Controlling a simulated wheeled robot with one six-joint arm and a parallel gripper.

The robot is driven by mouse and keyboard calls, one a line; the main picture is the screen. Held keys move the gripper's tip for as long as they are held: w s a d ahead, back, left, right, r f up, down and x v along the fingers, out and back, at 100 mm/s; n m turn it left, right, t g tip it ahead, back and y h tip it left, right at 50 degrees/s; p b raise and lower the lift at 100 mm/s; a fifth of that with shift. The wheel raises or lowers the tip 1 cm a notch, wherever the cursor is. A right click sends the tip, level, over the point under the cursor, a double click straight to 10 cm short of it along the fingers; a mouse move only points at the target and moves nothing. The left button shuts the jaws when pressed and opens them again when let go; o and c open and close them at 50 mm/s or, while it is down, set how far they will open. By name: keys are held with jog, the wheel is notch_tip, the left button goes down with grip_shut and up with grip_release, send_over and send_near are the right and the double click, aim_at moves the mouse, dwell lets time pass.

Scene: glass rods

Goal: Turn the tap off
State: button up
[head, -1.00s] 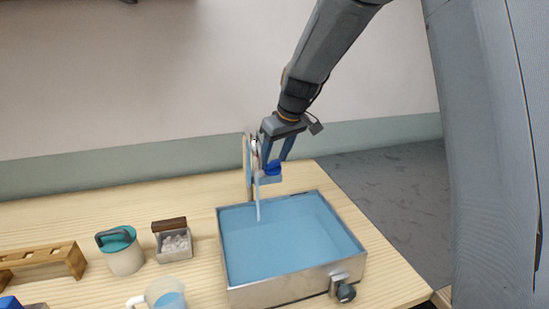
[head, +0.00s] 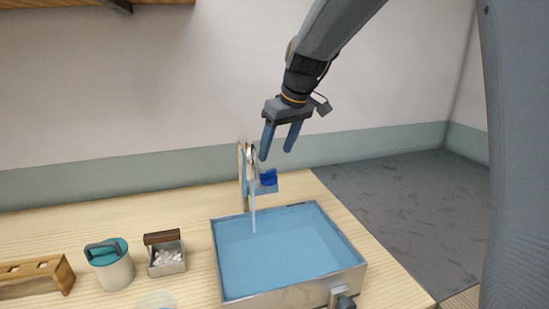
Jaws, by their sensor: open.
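The tap (head: 243,177) stands at the back left of a metal basin, with a blue handle (head: 268,178) at its right side. A thin pale stream of water (head: 253,208) runs from the tap down into the basin (head: 330,274), which holds blue water. My gripper (head: 276,156) hangs above the tap handle, its two blue fingers apart and empty. The fingertips look a little above the handle and do not appear to touch it.
A teal-lidded jar (head: 113,270), a small box of white pieces (head: 167,262) and a wooden rack (head: 35,279) stand left of the basin. A cup (head: 157,300) is cut off at the bottom edge. The table's right edge is close to the basin.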

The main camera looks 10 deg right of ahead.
jog(key=shift+r, duration=0.1)
jog(key=shift+c, duration=1.3)
jog(key=shift+w+d+f, duration=0.1)
jog(key=shift+d+f, duration=0.15)
jog(key=shift+d, duration=0.05)
jog(key=w+d+f+m+t+h, duration=0.1)
jog(key=w+d+f+t, duration=0.2)
jog(key=d, duration=0.2)
jog(key=w+d+f+t+h, duration=0.1)
jog(key=w+d+f+t, duration=0.2)
jog(key=d+f, duration=0.15)
jog(key=n+t+y+b, duration=0.1)
jog(key=t+y+b, duration=0.4)
jog(key=y, duration=0.4)
send_near(269, 175)
jog(key=w, duration=0.2)
jog(key=p+x, duration=0.1)
jog(key=x, duration=0.5)
jog(key=p+x, duration=0.1)
jog(key=x, duration=0.6)
jog(key=shift+s+a+p, duration=0.2)
jog(key=shift+a+p, duration=0.05)
jog(key=shift+p, duration=0.15)
